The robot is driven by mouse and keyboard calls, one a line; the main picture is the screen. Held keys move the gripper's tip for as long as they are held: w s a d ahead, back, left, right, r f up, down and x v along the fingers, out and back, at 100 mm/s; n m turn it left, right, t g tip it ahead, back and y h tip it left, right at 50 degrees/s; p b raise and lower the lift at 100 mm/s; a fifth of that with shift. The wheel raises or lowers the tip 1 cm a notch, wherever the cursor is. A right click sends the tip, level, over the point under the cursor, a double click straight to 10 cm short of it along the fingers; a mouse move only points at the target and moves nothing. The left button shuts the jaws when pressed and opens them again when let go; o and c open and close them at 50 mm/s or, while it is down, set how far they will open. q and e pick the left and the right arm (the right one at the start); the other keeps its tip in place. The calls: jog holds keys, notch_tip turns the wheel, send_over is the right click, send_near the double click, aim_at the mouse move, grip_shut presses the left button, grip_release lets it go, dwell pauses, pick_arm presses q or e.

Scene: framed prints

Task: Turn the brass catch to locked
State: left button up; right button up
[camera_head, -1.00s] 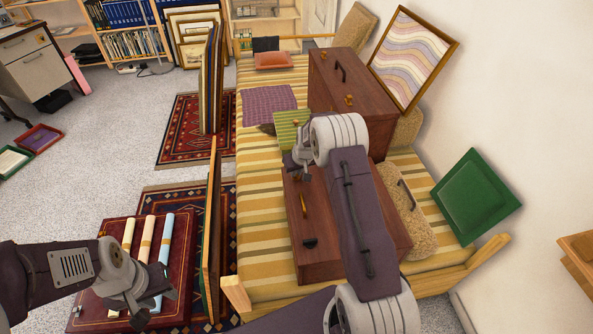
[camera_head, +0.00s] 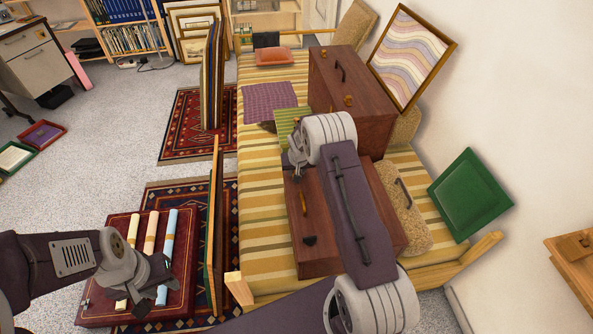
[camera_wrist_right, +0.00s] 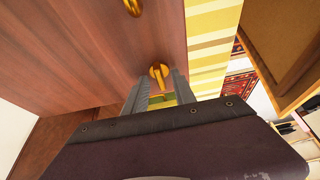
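A brass catch (camera_wrist_right: 158,74) sits on a reddish-brown wooden case (camera_wrist_right: 75,60), near its edge, in the right wrist view. My right gripper (camera_wrist_right: 160,88) is open, with its two fingertips close to either side of the catch; contact cannot be told. A second brass piece (camera_wrist_right: 132,6) shows at the top of that view. In the head view my right gripper (camera_head: 297,160) is at the far left corner of the near case (camera_head: 318,257), and the catch there is hidden. My left gripper (camera_head: 152,291) appears open and empty above the dark red board.
The case lies on a bed with a yellow striped cover (camera_head: 262,222). A taller brown case (camera_head: 375,125) stands behind it. Framed panels (camera_head: 214,230) stand upright left of the bed. Rolled prints (camera_head: 168,238) lie on the dark red board (camera_head: 95,300).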

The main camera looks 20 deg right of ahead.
jog(key=d+p+v, duration=0.1)
jog(key=p+v, duration=0.1)
jog(key=v, duration=0.7)
jog(key=shift+a, duration=0.5)
jog(key=shift+a, duration=0.1)
